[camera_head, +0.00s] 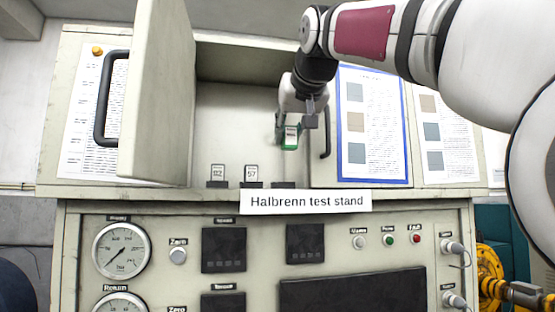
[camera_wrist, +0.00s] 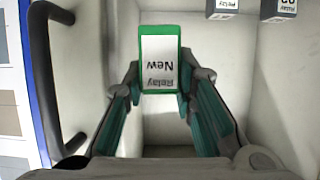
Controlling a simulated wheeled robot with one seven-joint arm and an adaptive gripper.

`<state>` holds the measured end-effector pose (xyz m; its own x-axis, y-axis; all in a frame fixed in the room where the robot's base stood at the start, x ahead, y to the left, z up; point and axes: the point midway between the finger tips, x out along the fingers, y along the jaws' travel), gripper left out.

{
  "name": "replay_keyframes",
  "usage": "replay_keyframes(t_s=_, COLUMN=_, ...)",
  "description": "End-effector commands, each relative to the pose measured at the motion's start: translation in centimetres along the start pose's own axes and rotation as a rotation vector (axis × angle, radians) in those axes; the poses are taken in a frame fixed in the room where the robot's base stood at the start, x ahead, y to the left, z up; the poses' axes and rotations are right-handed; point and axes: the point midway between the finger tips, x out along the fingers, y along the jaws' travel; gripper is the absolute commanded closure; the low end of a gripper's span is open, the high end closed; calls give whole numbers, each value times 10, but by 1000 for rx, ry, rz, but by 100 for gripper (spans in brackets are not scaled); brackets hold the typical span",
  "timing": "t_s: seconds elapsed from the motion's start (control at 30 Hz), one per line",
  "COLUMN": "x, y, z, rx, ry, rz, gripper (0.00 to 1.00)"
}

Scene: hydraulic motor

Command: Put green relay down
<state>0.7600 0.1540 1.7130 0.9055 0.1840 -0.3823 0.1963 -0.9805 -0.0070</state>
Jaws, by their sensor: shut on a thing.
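The green relay (camera_head: 290,137) has a white label on its front and hangs upright in my gripper (camera_head: 291,122), in front of the open cabinet compartment. In the wrist view the relay (camera_wrist: 160,60) shows its label reading "New Relay" upside down. There both fingers of my gripper (camera_wrist: 160,82) are closed against its two sides. Below the relay in the head view is a dark socket (camera_head: 284,185) on the cabinet ledge with nothing in it. A clear gap shows between the relay and this socket.
Two white-labelled relays (camera_head: 218,175) (camera_head: 251,174) stand in sockets left of the empty one. An open cabinet door (camera_head: 158,95) is at left, and a right door with a black handle (camera_head: 325,135) is close to my gripper. A sign (camera_head: 306,201) hangs below the ledge.

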Motion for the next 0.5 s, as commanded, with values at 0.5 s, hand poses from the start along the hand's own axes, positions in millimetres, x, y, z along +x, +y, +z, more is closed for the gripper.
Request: replay_keyframes(t_s=0.5, x=50, y=0, z=-22, rx=0, ry=-1, rz=0, gripper=100)
